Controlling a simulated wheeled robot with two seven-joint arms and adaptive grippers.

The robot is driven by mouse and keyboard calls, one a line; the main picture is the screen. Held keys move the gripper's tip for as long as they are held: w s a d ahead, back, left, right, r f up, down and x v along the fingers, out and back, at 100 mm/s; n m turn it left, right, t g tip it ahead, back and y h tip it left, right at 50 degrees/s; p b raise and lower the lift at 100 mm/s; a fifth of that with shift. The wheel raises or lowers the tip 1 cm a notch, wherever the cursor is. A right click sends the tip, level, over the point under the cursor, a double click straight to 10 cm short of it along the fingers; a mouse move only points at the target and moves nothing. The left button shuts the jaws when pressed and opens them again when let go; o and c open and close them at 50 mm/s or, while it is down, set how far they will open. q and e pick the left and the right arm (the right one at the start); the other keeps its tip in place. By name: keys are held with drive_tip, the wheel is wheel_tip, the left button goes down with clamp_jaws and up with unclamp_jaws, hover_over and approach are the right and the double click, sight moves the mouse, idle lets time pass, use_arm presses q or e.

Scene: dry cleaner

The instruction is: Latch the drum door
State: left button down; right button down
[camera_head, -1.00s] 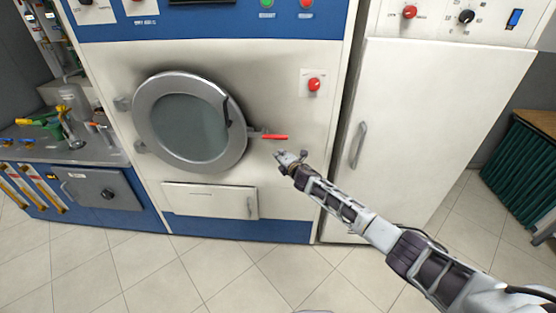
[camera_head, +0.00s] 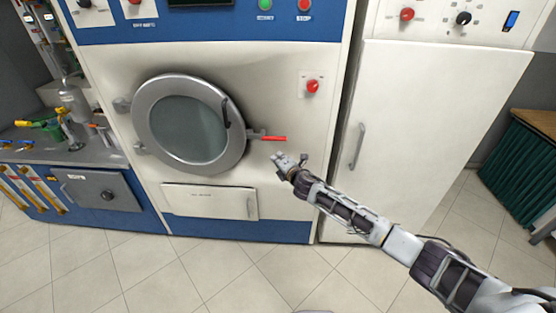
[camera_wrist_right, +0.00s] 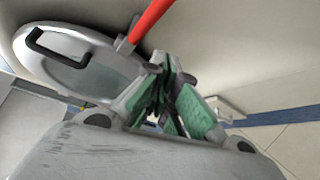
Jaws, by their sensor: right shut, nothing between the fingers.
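The round drum door (camera_head: 238,151) sits closed against the machine front, with a grey metal rim, dark glass and a black handle (camera_head: 226,112). At its right edge is the latch lever with a red grip (camera_head: 274,138), lying about level and pointing right. My right gripper (camera_head: 279,158) is shut and empty, just below the red grip and apart from it. In the right wrist view the red grip (camera_wrist_right: 151,18) passes above my gripper's fingertips (camera_wrist_right: 168,62), and the door rim (camera_wrist_right: 62,88) shows at left. My left gripper is not in view.
A red knob (camera_head: 313,87) is above and right of the lever. A lower flap panel (camera_head: 210,201) is under the door. A tall white cabinet (camera_head: 430,130) with a handle stands at right. A counter with tools (camera_head: 85,150) is at left. The floor in front is clear.

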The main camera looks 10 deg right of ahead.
drive_tip(key=shift+s+a+r, duration=0.15)
drive_tip(key=shift+s+r, duration=0.2)
drive_tip(key=shift+s, duration=0.3)
idle(0.4)
